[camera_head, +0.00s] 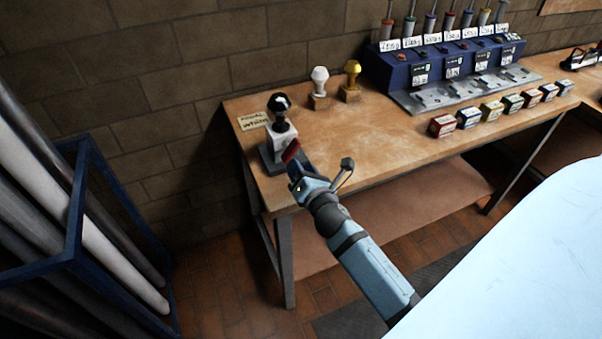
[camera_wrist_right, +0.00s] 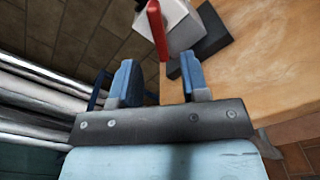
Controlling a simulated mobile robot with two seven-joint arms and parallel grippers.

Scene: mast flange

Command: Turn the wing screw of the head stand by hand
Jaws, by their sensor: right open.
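The head stand (camera_head: 285,139) stands near the left end of the wooden table, with a dark base, a white block and a black knob-like head (camera_head: 280,104) on top. A red wing screw (camera_head: 291,151) sticks out from the white block's near side. In the right wrist view the red wing screw (camera_wrist_right: 156,30) shows ahead of the jaws, in line with the gap between them. My right gripper (camera_head: 297,172) is right at the stand. In the right wrist view its two blue fingers (camera_wrist_right: 158,82) are apart with nothing between them. My left gripper is not in view.
The wooden table (camera_head: 375,140) also bears a paper label (camera_head: 252,121), a white head (camera_head: 319,80) and a yellow head (camera_head: 352,75) on wooden blocks. Several small boxes (camera_head: 443,126) and a blue rack (camera_head: 440,60) stand further right. A blue frame with pipes (camera_head: 75,215) is at left.

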